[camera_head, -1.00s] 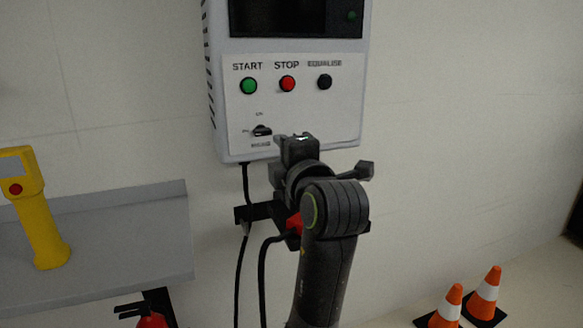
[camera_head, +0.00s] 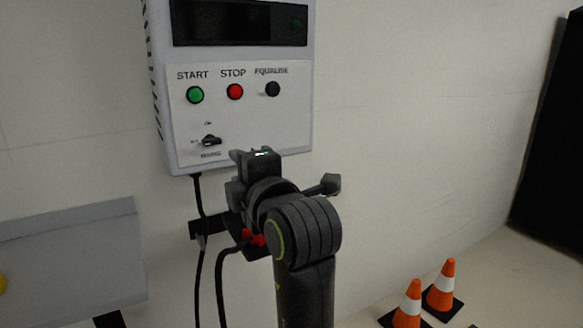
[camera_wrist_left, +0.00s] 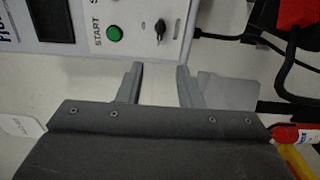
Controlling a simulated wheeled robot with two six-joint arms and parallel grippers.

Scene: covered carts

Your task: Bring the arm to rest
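My left arm rises from the bottom middle of the head view. Its left gripper (camera_head: 255,156) is in front of the lower edge of a white control box (camera_head: 240,133), to the right of and below the box's black rotary switch (camera_head: 210,141). In the left wrist view the two fingers (camera_wrist_left: 160,82) stand apart with nothing between them. The box with its green START button (camera_wrist_left: 114,33) and the switch (camera_wrist_left: 160,28) lies beyond the fingertips. My right gripper is in neither view.
Black cables (camera_head: 199,270) hang under the box, by a dark bracket with something red (camera_head: 254,240). A grey shelf (camera_head: 70,250) is at the left. Two orange-and-white cones (camera_head: 441,283) stand at the lower right. The wall right of the box is clear.

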